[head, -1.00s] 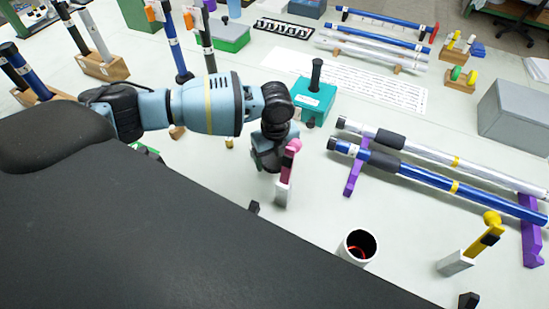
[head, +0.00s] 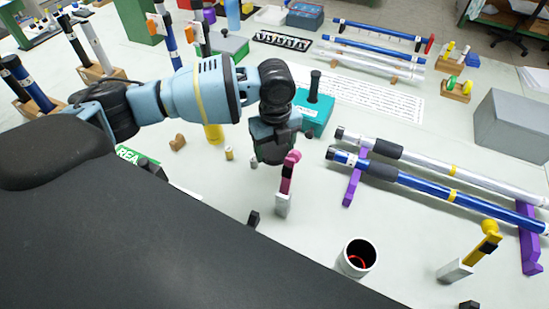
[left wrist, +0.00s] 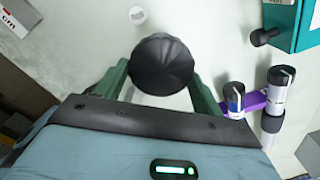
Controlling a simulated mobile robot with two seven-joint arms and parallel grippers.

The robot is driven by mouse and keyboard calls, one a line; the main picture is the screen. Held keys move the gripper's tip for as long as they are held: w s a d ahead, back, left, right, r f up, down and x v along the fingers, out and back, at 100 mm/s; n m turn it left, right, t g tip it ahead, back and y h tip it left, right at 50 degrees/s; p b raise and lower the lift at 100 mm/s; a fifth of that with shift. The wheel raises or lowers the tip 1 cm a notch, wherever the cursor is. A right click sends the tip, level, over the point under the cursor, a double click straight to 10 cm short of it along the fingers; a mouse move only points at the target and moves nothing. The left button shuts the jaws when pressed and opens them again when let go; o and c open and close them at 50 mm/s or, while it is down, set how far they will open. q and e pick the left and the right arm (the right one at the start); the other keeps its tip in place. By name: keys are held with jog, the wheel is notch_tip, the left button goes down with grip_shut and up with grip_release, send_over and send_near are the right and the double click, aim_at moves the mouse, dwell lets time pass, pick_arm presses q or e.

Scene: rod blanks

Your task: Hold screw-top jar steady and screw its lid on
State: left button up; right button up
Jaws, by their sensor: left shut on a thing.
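My left gripper (head: 272,158) points down over the middle of the bench. In the left wrist view its green fingers (left wrist: 160,82) are shut on a black, round, ribbed thing (left wrist: 161,62) that looks like a lid. Whether a jar is below it is hidden. In the head view the gripper body covers most of what it holds. A white open-topped cylinder (head: 357,258) with a dark inside and a red ring stands upright near the front edge; I cannot tell if it is the jar. My right gripper is not in view.
Silver (head: 430,160) and blue (head: 435,187) tubes lie on purple stands at right. A yellow cylinder (head: 214,134) stands at left.

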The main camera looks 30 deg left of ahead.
pick_arm(q)
jog(key=shift+r, duration=0.9)
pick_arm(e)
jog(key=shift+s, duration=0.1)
